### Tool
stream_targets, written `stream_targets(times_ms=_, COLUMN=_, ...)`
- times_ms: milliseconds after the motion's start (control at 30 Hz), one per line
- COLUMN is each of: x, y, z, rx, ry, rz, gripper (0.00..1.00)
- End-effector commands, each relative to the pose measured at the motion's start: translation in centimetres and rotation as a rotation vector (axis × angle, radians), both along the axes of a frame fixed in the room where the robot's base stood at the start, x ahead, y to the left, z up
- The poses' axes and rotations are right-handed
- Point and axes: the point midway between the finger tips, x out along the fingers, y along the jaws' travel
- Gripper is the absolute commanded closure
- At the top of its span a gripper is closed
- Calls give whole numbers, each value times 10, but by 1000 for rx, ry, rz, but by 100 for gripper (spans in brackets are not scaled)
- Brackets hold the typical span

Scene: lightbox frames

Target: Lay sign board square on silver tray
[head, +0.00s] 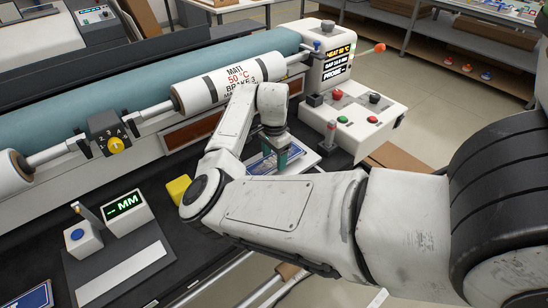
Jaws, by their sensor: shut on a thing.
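My gripper (279,158), with dark body and teal fingers, points down at the middle of the view, just beyond my arm's forearm. It is shut on a blue and white sign board (261,163), of which only parts show around the fingers. A pale silver-white flat surface (304,160), perhaps the silver tray, shows right beside and under the board. My arm hides the near side of both, so I cannot tell whether the board touches the tray or lies square to it.
A laminator with a white roller (228,82) runs behind my gripper. A control box (352,118) with buttons stands to the right. A yellow block (179,188) and a gauge display (127,212) are at left. Another blue sign (30,296) lies at lower left.

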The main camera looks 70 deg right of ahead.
Motion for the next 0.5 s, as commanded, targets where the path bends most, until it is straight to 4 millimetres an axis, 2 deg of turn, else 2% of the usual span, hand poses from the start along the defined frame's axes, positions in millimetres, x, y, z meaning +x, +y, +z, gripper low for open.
stream_targets(times_ms=133, x=0, y=0, z=-11, rx=-1, ry=0, rz=1, gripper=67)
stream_targets(times_ms=500, x=0, y=0, z=-16, rx=-2, ry=1, rz=1, gripper=67)
